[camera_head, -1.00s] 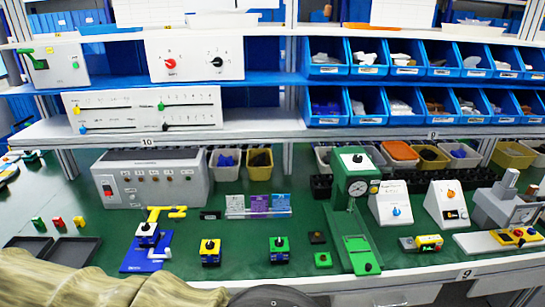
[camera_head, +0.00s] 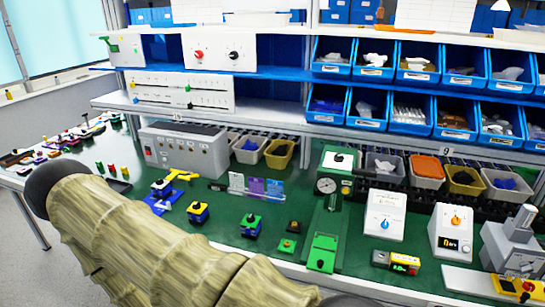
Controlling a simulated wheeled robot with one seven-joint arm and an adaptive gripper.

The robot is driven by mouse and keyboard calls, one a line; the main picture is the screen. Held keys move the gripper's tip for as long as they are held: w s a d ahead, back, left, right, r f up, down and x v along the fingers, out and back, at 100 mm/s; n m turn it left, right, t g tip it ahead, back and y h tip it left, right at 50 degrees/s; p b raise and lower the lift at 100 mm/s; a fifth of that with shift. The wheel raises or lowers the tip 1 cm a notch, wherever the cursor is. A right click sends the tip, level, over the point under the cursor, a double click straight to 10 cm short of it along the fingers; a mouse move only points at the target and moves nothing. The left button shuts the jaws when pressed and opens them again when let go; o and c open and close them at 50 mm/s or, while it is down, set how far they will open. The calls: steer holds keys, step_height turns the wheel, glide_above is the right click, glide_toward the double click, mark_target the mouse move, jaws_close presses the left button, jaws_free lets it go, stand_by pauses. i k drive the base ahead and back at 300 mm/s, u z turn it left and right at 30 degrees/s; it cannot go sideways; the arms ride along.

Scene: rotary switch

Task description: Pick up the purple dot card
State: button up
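The purple dot card (camera_head: 256,187) stands upright in a small clear holder on the green bench. It is the middle one of three cards, between a pale grey card (camera_head: 236,182) and a blue card (camera_head: 274,188). The writing and dots on the cards are too small to read. My arm, in a beige wrinkled cover, crosses the lower left of the head view, in front of the bench. My gripper is not in view, so I cannot see whether it is near the card.
A grey control box (camera_head: 185,150) stands left of the cards, and a green press (camera_head: 325,200) with a dial stands right. A shelf edge (camera_head: 270,120) runs above and behind the cards.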

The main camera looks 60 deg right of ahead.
mark_target(257, 185)
steer(key=z, duration=1.25)
